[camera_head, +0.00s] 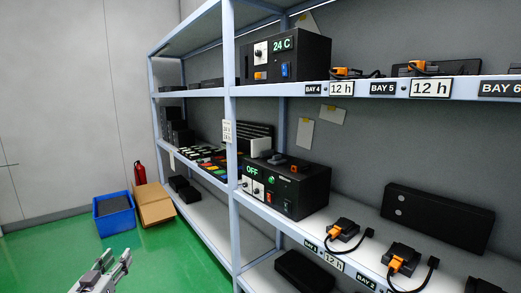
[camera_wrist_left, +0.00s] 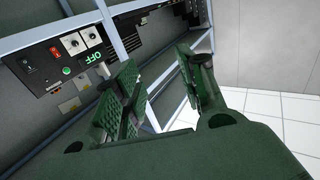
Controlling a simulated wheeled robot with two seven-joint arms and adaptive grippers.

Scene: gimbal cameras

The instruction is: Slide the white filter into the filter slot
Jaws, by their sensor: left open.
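I cannot make out a filter or a filter slot for certain. A pale white block (camera_head: 261,146) stands on the middle shelf behind a black unit (camera_head: 300,190) with an "OFF" display, dials and a red switch. That unit also shows in the left wrist view (camera_wrist_left: 60,75), tilted, at upper left. My left gripper (camera_head: 114,266) is low at the left in the head view, in front of the shelving and apart from it. Its fingers stand apart in the left wrist view (camera_wrist_left: 162,65), with nothing held between them. My right gripper is not in view.
A shelf rack (camera_head: 232,150) fills the right side. A black "24 C" unit (camera_head: 290,58) sits on its upper shelf. Orange-plugged devices (camera_head: 400,262) stand at lower right. A blue bin (camera_head: 115,215), a cardboard box (camera_head: 155,205) and a fire extinguisher (camera_head: 140,174) are on the green floor.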

